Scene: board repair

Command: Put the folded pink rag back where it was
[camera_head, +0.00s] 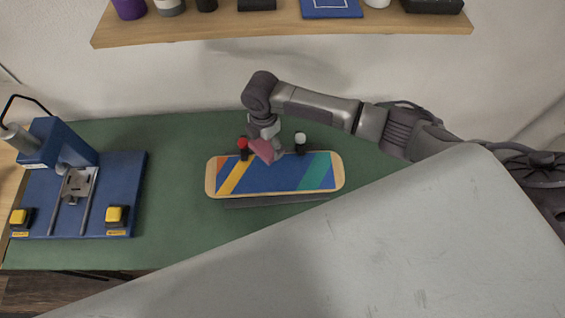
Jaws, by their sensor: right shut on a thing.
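The folded pink rag (262,151) is small and pink. It is held in my right gripper (266,143), which points down at the far edge of the skateboard deck (283,177). I cannot tell whether the rag touches the deck. The gripper's fingers are small here and the rag hides part of them. My left gripper does not show.
A red-topped bottle (243,147) and a white-topped dark bottle (300,143) stand behind the deck. A blue press (60,175) with yellow buttons stands at left. A wooden shelf (280,27) with several items hangs above. The mat between press and deck is clear.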

